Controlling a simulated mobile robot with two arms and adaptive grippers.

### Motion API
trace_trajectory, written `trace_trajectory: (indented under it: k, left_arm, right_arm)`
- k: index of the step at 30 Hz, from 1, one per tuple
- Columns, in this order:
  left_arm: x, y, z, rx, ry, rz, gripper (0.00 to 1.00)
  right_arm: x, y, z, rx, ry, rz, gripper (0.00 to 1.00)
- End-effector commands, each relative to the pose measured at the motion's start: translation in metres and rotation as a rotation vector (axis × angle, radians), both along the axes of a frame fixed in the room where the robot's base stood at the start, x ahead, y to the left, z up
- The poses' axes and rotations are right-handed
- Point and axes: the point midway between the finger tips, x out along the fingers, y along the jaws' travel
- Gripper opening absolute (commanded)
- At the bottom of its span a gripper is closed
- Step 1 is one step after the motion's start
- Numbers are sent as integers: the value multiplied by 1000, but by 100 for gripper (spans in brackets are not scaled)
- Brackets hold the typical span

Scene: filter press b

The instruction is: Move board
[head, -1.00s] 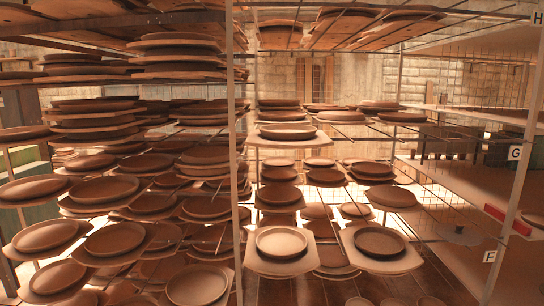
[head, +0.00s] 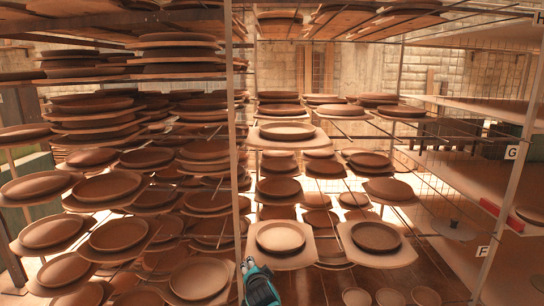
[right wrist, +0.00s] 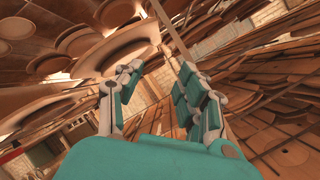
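Many boards bearing round brown plates fill the rack; which one the task means cannot be told. In the head view, a pale board (head: 292,262) with one plate (head: 281,237) juts forward at the lower middle. A similar board (head: 380,260) with a plate (head: 375,236) is to its right. My right gripper (head: 247,265) is at the bottom edge, just below and left of the first board, apparently apart from it. In the right wrist view, its two teal-and-grey fingers (right wrist: 160,75) are spread with nothing between them. My left gripper is not in view.
A vertical rack post (head: 235,130) stands just left of the right gripper. Thin rods carry boards at several levels. Stacked plates crowd the left. Shelves at the right carry labels G (head: 512,152) and F (head: 482,251) and are mostly bare.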

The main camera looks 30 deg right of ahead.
Motion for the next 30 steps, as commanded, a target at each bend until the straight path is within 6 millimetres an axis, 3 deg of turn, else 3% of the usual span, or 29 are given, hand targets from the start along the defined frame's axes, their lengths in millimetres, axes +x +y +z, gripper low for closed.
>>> trace_trajectory:
  k: [1, 6, 9, 12, 15, 18, 30]
  left_arm:
    - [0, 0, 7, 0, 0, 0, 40]
    - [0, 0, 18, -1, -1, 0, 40]
    - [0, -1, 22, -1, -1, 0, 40]
    - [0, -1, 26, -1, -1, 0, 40]
    - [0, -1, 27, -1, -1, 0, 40]
    - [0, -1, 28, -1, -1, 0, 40]
    - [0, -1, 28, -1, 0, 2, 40]
  right_arm:
    - [12, -8, 51, 44, -79, -44, 38]
    - [25, -34, 185, 208, -319, -180, 38]
    - [22, -47, 249, 299, -441, -241, 38]
    - [16, -58, 296, 372, -536, -284, 38]
    - [11, -64, 324, 422, -595, -310, 38]
    - [7, -68, 338, 447, -626, -322, 38]
    - [7, -68, 340, 451, -632, -324, 38]
